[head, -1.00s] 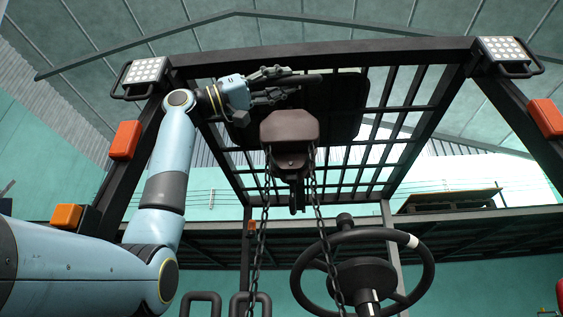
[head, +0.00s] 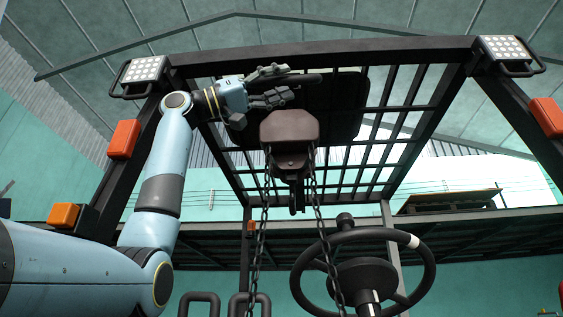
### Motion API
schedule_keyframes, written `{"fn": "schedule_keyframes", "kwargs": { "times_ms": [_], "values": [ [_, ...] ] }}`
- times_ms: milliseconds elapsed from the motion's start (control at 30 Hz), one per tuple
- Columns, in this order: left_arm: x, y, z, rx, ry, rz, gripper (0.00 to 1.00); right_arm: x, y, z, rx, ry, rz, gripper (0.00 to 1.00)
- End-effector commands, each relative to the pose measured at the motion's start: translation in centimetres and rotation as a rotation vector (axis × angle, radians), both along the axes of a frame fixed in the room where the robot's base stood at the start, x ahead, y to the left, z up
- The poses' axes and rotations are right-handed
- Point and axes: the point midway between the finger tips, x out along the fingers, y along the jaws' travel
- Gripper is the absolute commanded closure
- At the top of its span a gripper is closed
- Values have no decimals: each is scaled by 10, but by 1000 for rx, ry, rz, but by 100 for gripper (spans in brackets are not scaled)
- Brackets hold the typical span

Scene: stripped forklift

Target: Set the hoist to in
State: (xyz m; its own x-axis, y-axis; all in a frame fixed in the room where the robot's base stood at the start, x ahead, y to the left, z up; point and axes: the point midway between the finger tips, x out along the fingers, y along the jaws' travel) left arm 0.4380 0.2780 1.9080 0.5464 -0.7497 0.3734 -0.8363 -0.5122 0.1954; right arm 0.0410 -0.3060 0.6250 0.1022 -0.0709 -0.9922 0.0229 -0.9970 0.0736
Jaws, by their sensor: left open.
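The hoist (head: 289,127) is a dark brown block that hangs under the forklift's overhead guard in the middle of the head view. Its hook (head: 296,198) hangs below it, and chains (head: 263,215) run down on both sides. My right gripper is out of view.
The overhead guard's dark grille (head: 400,108) and a dark panel (head: 347,101) lie behind the gripper. A steering wheel (head: 424,270) stands below right. A work light (head: 145,69) and orange lamps (head: 124,139) line the left post.

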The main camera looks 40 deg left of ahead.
Motion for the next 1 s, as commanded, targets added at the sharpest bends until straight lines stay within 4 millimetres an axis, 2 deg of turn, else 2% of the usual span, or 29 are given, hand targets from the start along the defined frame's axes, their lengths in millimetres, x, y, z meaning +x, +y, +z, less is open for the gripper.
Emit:
{"fn": "schedule_keyframes", "kwargs": {
  "times_ms": [200, 400, 1000],
  "values": [
    [-19, 30, -15, 1, 4, 8, 56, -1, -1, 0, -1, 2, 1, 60],
    [-32, 49, -25, 1, 5, 6, 56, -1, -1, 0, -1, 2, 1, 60],
    [-36, 53, -27, 1, 3, 2, 56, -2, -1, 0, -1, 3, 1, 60]
  ]
}}
